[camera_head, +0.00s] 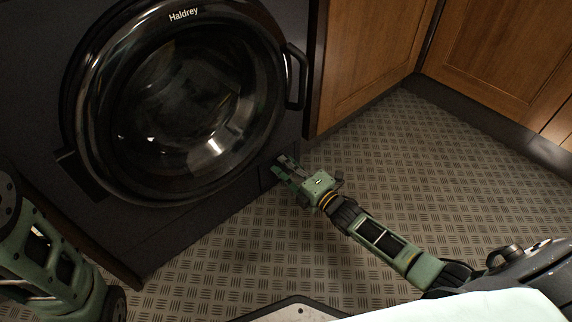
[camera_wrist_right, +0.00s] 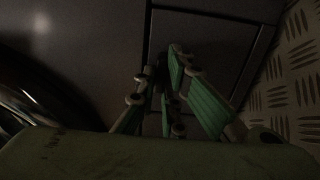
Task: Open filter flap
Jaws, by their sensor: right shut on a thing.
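The black washing machine (camera_head: 40,75) fills the left of the head view, with its round glass door (camera_head: 185,105) closed. The filter flap (camera_head: 268,178) is a small dark square panel low at the machine's right corner. In the right wrist view the flap (camera_wrist_right: 222,45) shows as a dark panel edged by black seams. My right gripper (camera_head: 285,166) is at the flap, its green fingers (camera_wrist_right: 160,78) shut on the flap near its edge. The fingers partly hide the spot they hold. The flap looks about flush with the front; any small gap is too dark to tell.
The door handle (camera_head: 297,77) sticks out above my right gripper. Wooden cabinets (camera_head: 375,50) stand to the right. The patterned metal floor (camera_head: 455,165) is clear around my right arm. Part of my left arm is at the lower left.

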